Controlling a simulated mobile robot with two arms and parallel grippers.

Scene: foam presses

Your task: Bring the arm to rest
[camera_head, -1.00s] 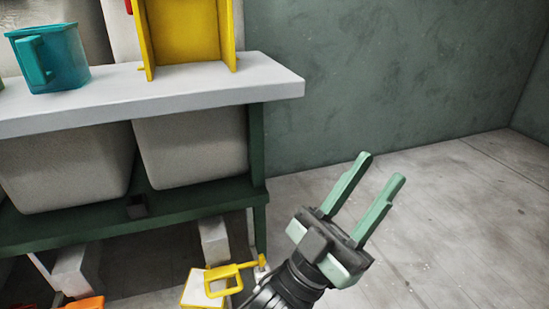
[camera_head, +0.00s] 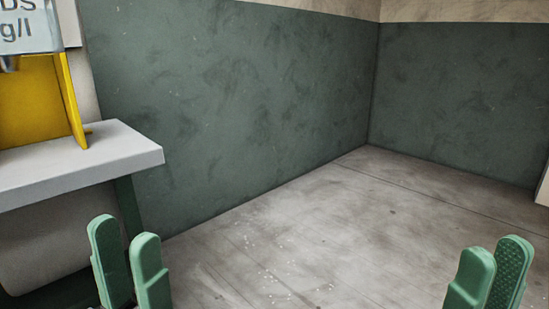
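My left gripper (camera_head: 128,262) shows at the bottom left of the head view, its two green fingers pointing up. There is a narrow gap between the fingers and nothing shows in it. My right gripper (camera_head: 492,272) shows at the bottom right, its two green fingers close together and partly overlapping from this angle. I see nothing held there, and whether it is open or shut is unclear. The arms behind both grippers are below the picture's edge.
A pale bin (camera_head: 55,245) is under the bench. Green walls (camera_head: 230,100) meet in a far corner. The concrete floor (camera_head: 310,230) is clear.

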